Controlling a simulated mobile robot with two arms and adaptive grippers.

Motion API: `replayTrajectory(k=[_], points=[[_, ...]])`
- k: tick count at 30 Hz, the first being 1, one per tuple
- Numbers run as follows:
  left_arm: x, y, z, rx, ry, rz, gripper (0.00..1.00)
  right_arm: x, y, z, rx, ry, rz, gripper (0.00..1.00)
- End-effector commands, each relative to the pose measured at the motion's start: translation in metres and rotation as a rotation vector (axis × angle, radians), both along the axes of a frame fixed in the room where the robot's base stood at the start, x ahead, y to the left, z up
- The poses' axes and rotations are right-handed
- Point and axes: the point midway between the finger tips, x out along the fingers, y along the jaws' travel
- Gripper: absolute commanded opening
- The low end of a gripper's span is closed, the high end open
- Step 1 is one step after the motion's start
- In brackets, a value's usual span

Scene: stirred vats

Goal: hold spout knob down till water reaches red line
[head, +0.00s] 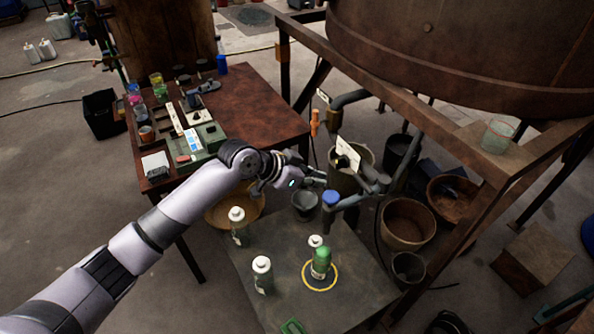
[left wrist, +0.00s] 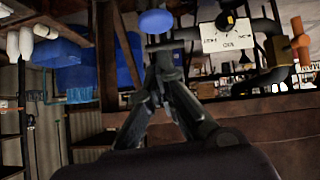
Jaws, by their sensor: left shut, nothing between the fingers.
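The blue spout knob (head: 331,197) tops a grey pipe at the back edge of the low grey table. It also shows in the left wrist view (left wrist: 156,21), above the fingertips. My left gripper (head: 321,182) is shut and empty, close beside the knob; I cannot tell whether it touches. Its shut fingers meet just below the knob in the left wrist view (left wrist: 165,66). A small grey bucket (head: 305,212) stands just left of the spout. My right gripper is out of view.
A dial plate (head: 348,152) is behind the gripper.

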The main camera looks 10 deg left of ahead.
Motion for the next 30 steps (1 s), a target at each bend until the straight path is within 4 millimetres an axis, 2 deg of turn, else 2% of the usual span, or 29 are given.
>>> replayTrajectory(k=[1, 6, 12, 30], points=[[-0.004, 0.008, 0.006, 0.001, -0.008, 0.000, 0.00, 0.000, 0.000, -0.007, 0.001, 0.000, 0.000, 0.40], [-0.016, 0.028, 0.028, -0.001, -0.009, 0.000, 0.00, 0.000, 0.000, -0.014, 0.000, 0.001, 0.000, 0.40], [-0.024, 0.039, 0.042, -0.003, -0.008, 0.000, 0.00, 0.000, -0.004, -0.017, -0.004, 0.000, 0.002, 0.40], [-0.027, 0.040, 0.042, -0.004, -0.005, -0.001, 0.00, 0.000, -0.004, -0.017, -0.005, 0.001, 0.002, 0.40]])
